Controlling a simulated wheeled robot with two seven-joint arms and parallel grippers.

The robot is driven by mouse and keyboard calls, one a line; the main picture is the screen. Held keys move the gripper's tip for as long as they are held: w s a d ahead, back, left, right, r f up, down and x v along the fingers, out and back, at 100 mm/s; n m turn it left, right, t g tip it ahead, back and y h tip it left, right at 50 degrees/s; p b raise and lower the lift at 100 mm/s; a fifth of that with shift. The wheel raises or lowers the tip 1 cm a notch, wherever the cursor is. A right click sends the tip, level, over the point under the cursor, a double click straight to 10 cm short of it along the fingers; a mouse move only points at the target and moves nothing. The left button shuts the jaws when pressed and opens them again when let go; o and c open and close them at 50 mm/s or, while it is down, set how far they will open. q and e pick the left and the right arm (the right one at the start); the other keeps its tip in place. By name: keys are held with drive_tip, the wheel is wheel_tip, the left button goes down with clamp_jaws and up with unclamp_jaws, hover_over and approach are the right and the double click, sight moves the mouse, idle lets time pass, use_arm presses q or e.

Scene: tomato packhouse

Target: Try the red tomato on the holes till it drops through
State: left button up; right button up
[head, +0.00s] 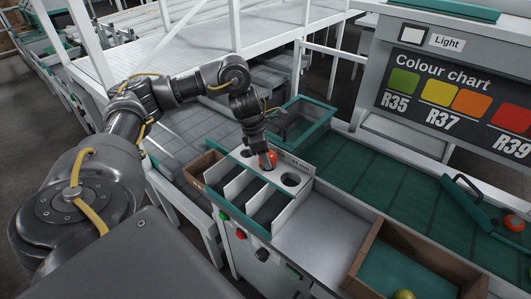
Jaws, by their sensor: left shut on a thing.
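My left gripper (265,153) points down and is shut on the red tomato (268,161). The tomato is at the white sizing board (305,188), around its middle. A dark round hole (291,180) shows open to the right of the tomato, and another hole (246,153) shows to its left. The fingers hide part of the tomato, and I cannot tell whether it touches the board or sits in a hole. Slanted dark chutes (268,207) with white dividers lie in front of the board. My right gripper is out of view.
A wooden box (361,262) at front right holds a yellow-green tomato (404,294). A green-rimmed tray (322,128) stands behind the board. A green belt (385,178) runs right, below the colour chart (455,85). The grey metal top (318,232) is clear.

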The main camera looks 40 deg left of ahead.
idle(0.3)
use_arm(q)
drive_tip(key=o, duration=0.8)
drive_tip(key=shift+c, duration=0.2)
drive_tip(key=shift+o, duration=0.2)
idle(0.5)
drive_tip(key=shift+r, duration=0.15)
wheel_tip(320, 180, up, 7)
drive_tip(key=p, duration=0.7)
idle(0.3)
